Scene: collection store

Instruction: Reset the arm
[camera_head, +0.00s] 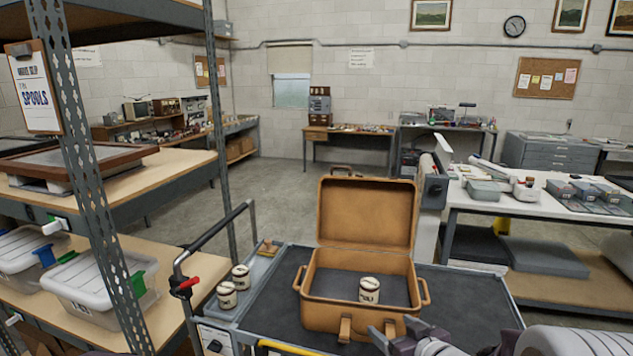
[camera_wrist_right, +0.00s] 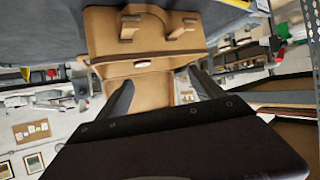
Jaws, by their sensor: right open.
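My right gripper (camera_head: 398,334) shows at the bottom of the head view, in front of the open tan case (camera_head: 345,316), and its jaws are apart. In the right wrist view my right gripper (camera_wrist_right: 160,84) has its two dark fingers spread with nothing between them, and the case (camera_wrist_right: 100,35) lies beyond them. A cream jar with a dark label (camera_head: 369,290) stands inside the case. The case lid (camera_head: 367,212) is up. My left gripper is not in view.
The case stands on a dark-topped cart (camera_head: 270,312) with a black handle (camera_head: 215,238). Two similar jars (camera_head: 227,295) (camera_head: 240,277) stand in the grey tray at its left. A shelf rack (camera_head: 95,180) stands at left, and a white worktable (camera_head: 540,205) at right.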

